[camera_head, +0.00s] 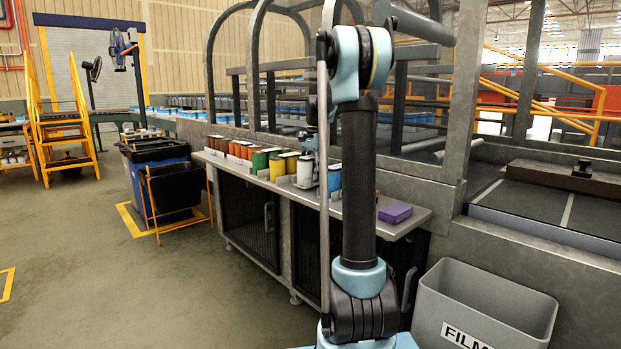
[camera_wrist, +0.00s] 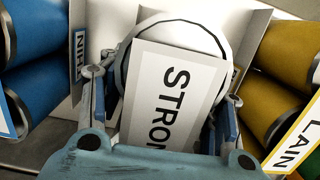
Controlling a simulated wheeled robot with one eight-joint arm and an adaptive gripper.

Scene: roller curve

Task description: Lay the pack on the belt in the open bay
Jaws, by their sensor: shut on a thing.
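The pack seems to be a white roll with a white label reading "STRON…" (camera_wrist: 180,85); the rest of the word is hidden. My gripper (camera_wrist: 163,88) has its two fingers on either side of this roll and is shut on it. In the head view my gripper (camera_head: 309,150) is partly hidden behind my arm, over the row of rolls, with a white roll (camera_head: 305,171) just below it. The roll looks still low among its white dividers; I cannot tell if it is lifted. The dark belt (camera_head: 535,208) shows in an opening at the right.
Blue rolls (camera_wrist: 35,88) and yellow rolls (camera_wrist: 282,55) flank the white roll. A purple box (camera_head: 395,213) lies on the counter (camera_head: 425,216). A grey bin marked "FILM" (camera_head: 510,290) stands below. A brown block (camera_head: 565,181) and a small dark cylinder (camera_head: 582,168) sit at the belt.

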